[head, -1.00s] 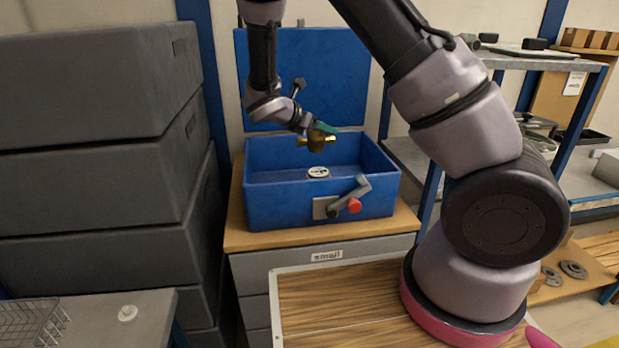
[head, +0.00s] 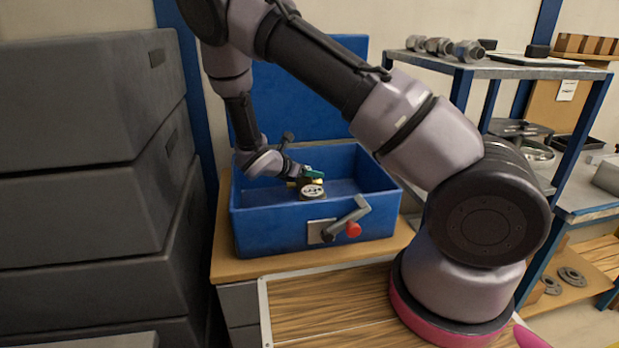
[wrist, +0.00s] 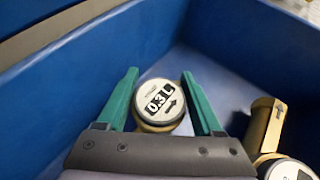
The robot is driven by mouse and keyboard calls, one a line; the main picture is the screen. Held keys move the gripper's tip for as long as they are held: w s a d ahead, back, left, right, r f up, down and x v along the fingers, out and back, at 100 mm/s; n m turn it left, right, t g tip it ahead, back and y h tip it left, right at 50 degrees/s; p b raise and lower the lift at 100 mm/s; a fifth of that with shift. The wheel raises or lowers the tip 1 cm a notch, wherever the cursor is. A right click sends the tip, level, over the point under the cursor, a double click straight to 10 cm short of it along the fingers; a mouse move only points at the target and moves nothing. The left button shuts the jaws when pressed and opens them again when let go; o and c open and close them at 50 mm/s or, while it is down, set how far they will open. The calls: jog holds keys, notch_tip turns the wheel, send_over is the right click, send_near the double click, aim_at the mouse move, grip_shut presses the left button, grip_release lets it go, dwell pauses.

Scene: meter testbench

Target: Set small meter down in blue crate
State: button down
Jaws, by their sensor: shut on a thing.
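The small meter (wrist: 160,103) has a round white dial marked 0.3 L and a brass-coloured body. My gripper (wrist: 160,77) is shut on it, with one green finger on each side of the dial. In the head view my gripper (head: 312,173) is down inside the blue crate (head: 275,226), below its rim. The held meter is mostly hidden there, and I cannot tell whether it touches the crate floor. The crate's walls also show in the wrist view (wrist: 70,85).
Another brass meter (wrist: 263,125) lies in the crate, close on the right of my gripper in the wrist view. A crank handle with a red knob (head: 353,229) is at the crate's front. Dark grey stacked boxes (head: 80,210) stand left; a metal shelf (head: 500,72) stands right.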

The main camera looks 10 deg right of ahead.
jog(key=shift+f, duration=0.9)
jog(key=shift+c, duration=0.2)
grip_release()
jog(key=shift+f, duration=0.1)
